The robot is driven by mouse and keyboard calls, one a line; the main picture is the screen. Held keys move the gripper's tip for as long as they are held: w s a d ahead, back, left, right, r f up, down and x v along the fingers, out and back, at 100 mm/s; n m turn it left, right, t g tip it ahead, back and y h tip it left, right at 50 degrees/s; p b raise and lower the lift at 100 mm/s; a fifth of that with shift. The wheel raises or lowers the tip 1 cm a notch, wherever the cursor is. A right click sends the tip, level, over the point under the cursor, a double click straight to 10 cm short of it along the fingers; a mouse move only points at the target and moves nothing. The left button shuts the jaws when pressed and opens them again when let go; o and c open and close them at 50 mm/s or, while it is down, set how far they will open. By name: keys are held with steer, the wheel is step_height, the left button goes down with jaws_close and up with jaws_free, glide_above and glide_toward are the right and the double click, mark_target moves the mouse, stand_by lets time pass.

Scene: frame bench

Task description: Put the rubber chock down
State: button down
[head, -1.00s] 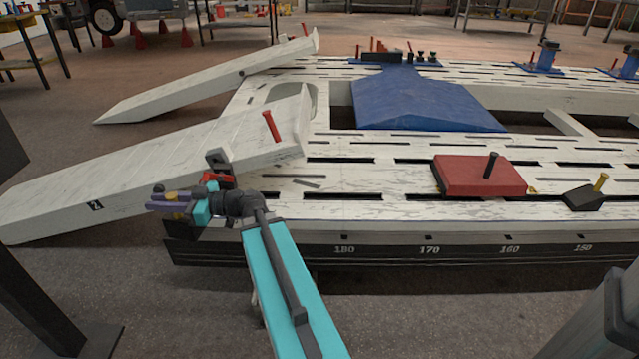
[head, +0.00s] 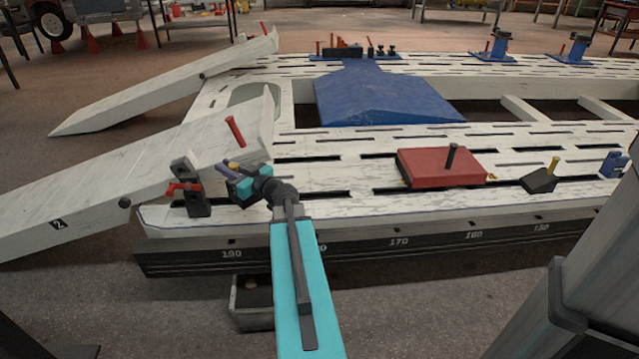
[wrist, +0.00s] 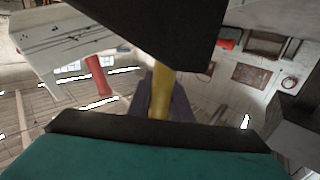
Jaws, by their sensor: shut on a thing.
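My gripper (head: 236,180) is shut on the yellow handle of the black rubber chock (wrist: 165,25). In the wrist view the chock's dark body fills the top middle, and its handle (wrist: 162,92) runs down between the purple fingers. In the head view the held chock is small and hard to make out against my gripper and wrist. My gripper is over the near left corner of the white bench (head: 330,205), just right of a dark upright clamp with a red handle (head: 193,190). I cannot tell the height above the deck.
A red block (head: 440,167) with a black handle and a second black chock (head: 540,181) with a yellow handle sit on the near rail. Two white ramps (head: 100,185) rise to the left end. A blue plate (head: 385,98) lies behind.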

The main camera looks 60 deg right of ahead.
steer(key=s+d+f+m+g+h+p, duration=0.1)
steer(key=s+d+f+m+h, duration=0.1)
steer(key=s+d, duration=0.5)
steer(key=s+d+f+m+g+h, duration=0.2)
steer(key=s+d+h, duration=0.3)
steer(key=d, duration=0.5)
steer(key=s+d+f+m+g+h+p, duration=0.1)
steer(key=s+d+f+m+g+h, duration=0.1)
steer(key=s+d, duration=0.7)
steer(key=shift+s+d+m+h+p, duration=0.25)
steer(key=shift+s+m+h, duration=0.25)
steer(key=shift+m+h, duration=0.5)
steer(key=shift+w, duration=0.1)
steer(key=w+d+b, duration=0.2)
steer(key=w+d, duration=0.1)
steer(key=w, duration=0.3)
steer(key=w+d+f+b, duration=0.1)
steer(key=w+d+b, duration=0.1)
steer(key=w+d, duration=0.2)
steer(key=shift+w+d+f, duration=0.15)
steer(key=shift+w+d, duration=0.1)
steer(key=shift+w, duration=1)
